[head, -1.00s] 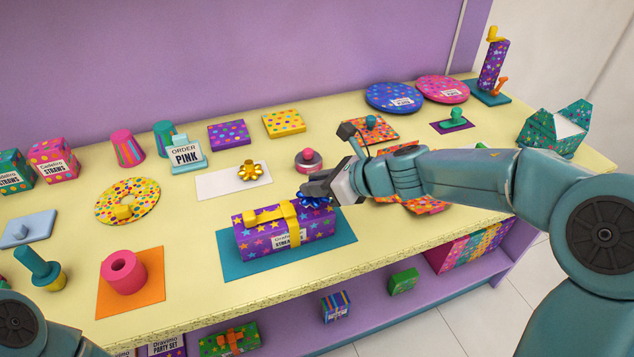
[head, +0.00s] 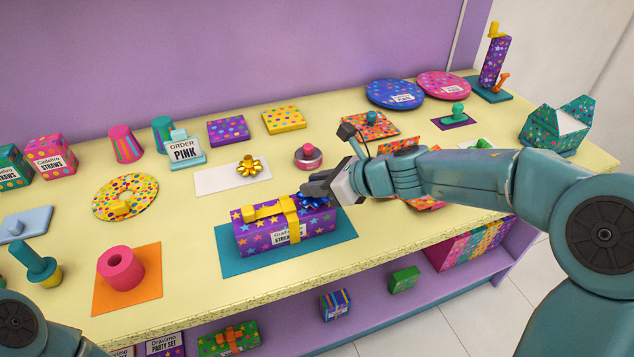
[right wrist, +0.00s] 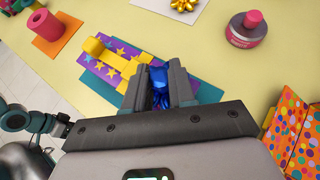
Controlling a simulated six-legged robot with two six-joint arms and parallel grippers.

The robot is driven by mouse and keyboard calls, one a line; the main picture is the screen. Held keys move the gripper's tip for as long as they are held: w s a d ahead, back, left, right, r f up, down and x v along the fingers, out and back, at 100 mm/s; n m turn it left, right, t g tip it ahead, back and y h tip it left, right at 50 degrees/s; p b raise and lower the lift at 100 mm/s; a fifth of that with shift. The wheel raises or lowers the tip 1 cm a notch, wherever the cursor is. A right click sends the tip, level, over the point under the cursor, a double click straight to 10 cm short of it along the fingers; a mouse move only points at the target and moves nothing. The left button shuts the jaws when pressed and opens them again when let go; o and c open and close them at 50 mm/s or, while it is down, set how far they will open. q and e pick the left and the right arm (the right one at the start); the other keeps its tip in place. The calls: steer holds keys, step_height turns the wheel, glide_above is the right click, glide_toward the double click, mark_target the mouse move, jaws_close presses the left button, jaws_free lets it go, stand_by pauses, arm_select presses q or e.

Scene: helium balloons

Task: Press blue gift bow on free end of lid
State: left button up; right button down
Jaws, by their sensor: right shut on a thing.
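A purple gift box with stars (head: 262,236) lies on a teal mat (head: 232,268). A yellow band (head: 291,218) crosses its lid, and a yellow handle-like piece (head: 262,210) sits on the lid left of the band. My right gripper (head: 314,190) is at the lid's right end, shut on the blue bow (head: 307,194). In the right wrist view the bow (right wrist: 160,84) sits between the two fingers, over the end of the box beyond the band. The fingers partly hide the bow; I cannot tell whether its base touches the lid. My left gripper is out of view.
A gold bow (head: 249,166) sits on a white sheet (head: 215,181) behind the box. A pink-and-grey round stamp (head: 308,157) stands behind my right gripper. Orange dotted panels (right wrist: 298,125) lie to the right. The table is clear in front of the teal mat.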

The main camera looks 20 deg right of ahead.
steer(key=shift+f+b, duration=0.3)
steer(key=shift+f, duration=0.15)
steer(key=c, duration=0.9)
jaws_free()
steer(key=shift+r, duration=0.1)
steer(key=shift+o, duration=0.2)
steer(key=shift+s+d+r+p, duration=0.35)
steer(key=shift+r, duration=0.05)
steer(key=p+v, duration=0.2)
steer(key=v, duration=0.4)
steer(key=shift+s+d+r, duration=0.15)
steer(key=shift+s, duration=0.15)
